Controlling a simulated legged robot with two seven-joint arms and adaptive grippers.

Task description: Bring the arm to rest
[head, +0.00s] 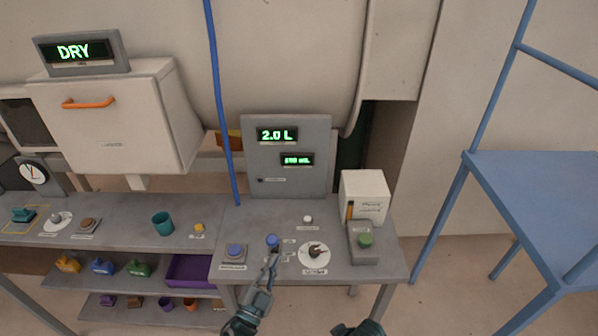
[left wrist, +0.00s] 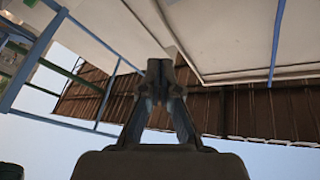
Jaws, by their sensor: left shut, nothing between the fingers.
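My left gripper (head: 271,259) reaches in from the bottom of the head view over the front of the grey control bench. Its fingers are closed together and empty. The tips appear just below a blue button (head: 272,240); I cannot tell whether they touch it. In the left wrist view the closed fingertips (left wrist: 160,68) meet in the middle, with only the room's structure behind them. A dark rounded part, likely of my right arm, shows at the bottom edge of the head view; no right fingers show.
The control bench (head: 222,214) carries a blue-purple button (head: 235,251), a dial (head: 314,251), a green button (head: 365,240) and a white box (head: 365,194). A panel reading 2.0 L (head: 288,180) stands behind. A blue chair-like frame (head: 530,185) is at right. A blue hose (head: 216,90) hangs down.

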